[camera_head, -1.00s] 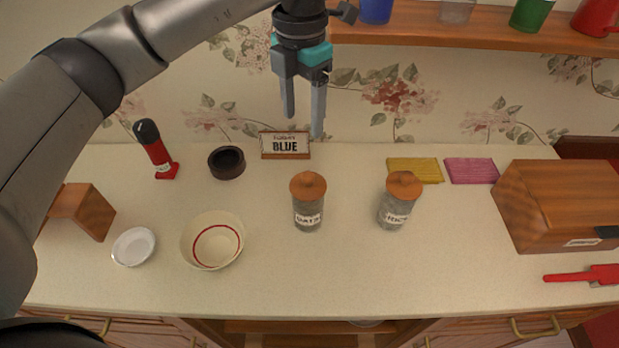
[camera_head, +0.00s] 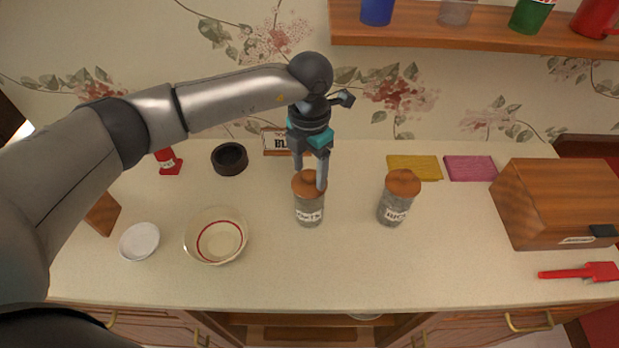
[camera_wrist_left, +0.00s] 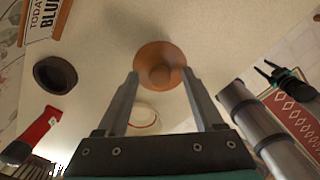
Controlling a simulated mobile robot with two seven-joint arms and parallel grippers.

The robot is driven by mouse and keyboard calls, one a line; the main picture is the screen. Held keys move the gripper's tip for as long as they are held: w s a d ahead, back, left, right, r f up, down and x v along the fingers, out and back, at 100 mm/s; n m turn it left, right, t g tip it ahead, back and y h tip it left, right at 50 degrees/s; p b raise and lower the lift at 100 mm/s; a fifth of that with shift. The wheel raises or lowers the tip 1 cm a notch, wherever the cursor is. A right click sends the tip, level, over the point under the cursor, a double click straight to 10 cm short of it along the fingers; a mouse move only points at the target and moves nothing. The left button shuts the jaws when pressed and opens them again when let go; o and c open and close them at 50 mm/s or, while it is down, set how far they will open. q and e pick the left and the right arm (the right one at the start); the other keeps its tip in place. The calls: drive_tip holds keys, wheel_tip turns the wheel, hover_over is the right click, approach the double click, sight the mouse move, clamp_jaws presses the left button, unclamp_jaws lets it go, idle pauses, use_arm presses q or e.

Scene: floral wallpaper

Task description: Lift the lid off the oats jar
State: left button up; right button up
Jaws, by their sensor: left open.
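The oats jar (camera_head: 309,212) is a clear jar with a white label, upright on the counter near its middle. Its round wooden lid (camera_head: 309,184) is on top, partly hidden by my gripper's fingers. In the left wrist view the lid (camera_wrist_left: 160,55) with its knob lies ahead, between and just beyond the fingertips. My left gripper (camera_head: 310,178) is open and empty, pointing down over the lid, one finger to each side as the wrist view shows. Whether the fingers touch the lid I cannot tell. My right gripper does not show clearly in the head view.
A second jar (camera_head: 397,199) with a wooden lid stands to the right. A cream bowl (camera_head: 233,254) and a white dish (camera_head: 139,241) stand to the left. A sign (camera_head: 274,141) and a dark ring (camera_head: 230,159) are behind. The front counter is clear.

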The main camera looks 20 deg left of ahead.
use_arm(q)
drive_tip(key=shift+f, duration=0.35)
drive_tip(key=shift+c, duration=0.4)
clamp_jaws()
